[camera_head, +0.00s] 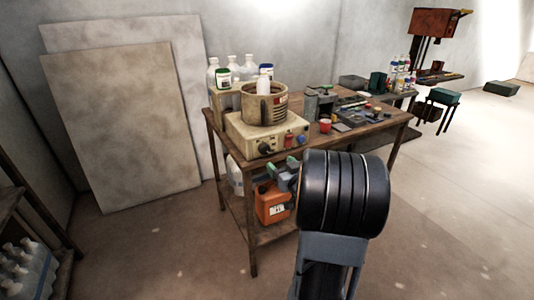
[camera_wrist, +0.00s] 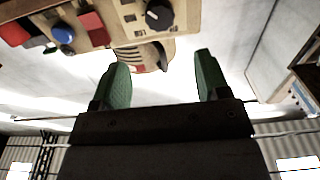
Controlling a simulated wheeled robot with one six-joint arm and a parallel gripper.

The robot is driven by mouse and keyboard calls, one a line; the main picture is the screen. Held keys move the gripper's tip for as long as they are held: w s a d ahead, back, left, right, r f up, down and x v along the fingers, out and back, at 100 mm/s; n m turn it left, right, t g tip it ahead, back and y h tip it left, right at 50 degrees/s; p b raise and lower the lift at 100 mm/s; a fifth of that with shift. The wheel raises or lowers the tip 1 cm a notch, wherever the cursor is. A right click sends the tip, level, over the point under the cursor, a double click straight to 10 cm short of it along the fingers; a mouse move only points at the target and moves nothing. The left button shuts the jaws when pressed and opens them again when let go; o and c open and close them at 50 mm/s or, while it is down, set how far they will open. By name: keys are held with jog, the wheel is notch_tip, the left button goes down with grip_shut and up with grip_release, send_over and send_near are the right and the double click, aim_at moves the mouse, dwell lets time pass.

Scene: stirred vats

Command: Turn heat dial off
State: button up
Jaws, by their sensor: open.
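A beige stirrer unit (camera_head: 247,135) stands on the wooden table. Its front panel bears a black dial (camera_head: 265,149), a red switch (camera_head: 288,138) and a blue knob (camera_head: 301,140). Which control is the heat dial I cannot read. In the upside-down wrist view, the black dial (camera_wrist: 159,15) with a pale mark lies ahead, roughly between the finger directions. The red switch (camera_wrist: 93,28) and blue knob (camera_wrist: 63,33) are to its left. My gripper (camera_head: 281,167), with green fingers, is open and empty, in front of and below the panel, apart from the dial (camera_wrist: 160,58).
A ribbed vat (camera_head: 262,106) sits on the unit, with bottles (camera_head: 223,76) behind it. An orange canister (camera_head: 271,205) stands on the lower shelf. A red cup (camera_head: 325,126) and small clutter lie right of the unit. The floor before the table is open.

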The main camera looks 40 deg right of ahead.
aim_at(266, 150)
jog(key=w, duration=0.3)
jog(key=w+d, duration=0.1)
jog(key=w, duration=0.6)
jog(key=shift+d, duration=0.15)
jog(key=shift+c, duration=0.3)
jog(key=c, duration=0.9)
jog(key=shift+b, duration=0.3)
